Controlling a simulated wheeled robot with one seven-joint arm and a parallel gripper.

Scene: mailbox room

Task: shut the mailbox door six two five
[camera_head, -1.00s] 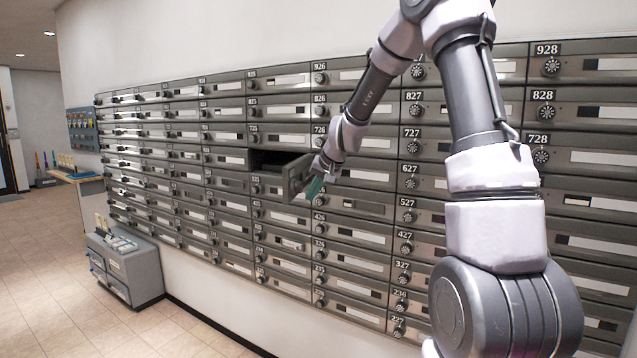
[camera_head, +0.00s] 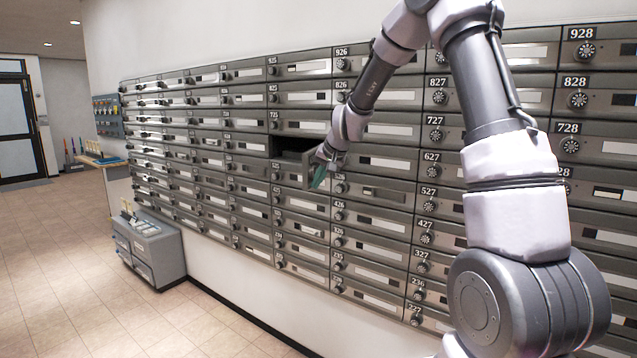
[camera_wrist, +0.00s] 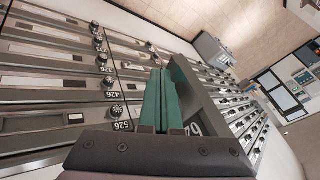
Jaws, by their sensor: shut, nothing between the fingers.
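The door (camera_head: 308,169) of box 625 stands open, swung out from the dark compartment opening (camera_head: 288,145) below the 725 box. It is hinged on the right side. In the wrist view the open door (camera_wrist: 198,100) lies along the right of my fingers, with part of its number upside down. My gripper (camera_head: 319,179) is shut and empty, its green fingers on the outer, right side of the door. The fingers also show in the wrist view (camera_wrist: 162,98). They are close against the door face; I cannot tell whether they touch it.
Closed mailbox doors with dial knobs (camera_head: 429,203) surround the opening, and the 526 knob (camera_wrist: 116,112) is close left of my fingers. A grey cabinet (camera_head: 150,248) stands on the floor at the left. The tiled floor in front is clear.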

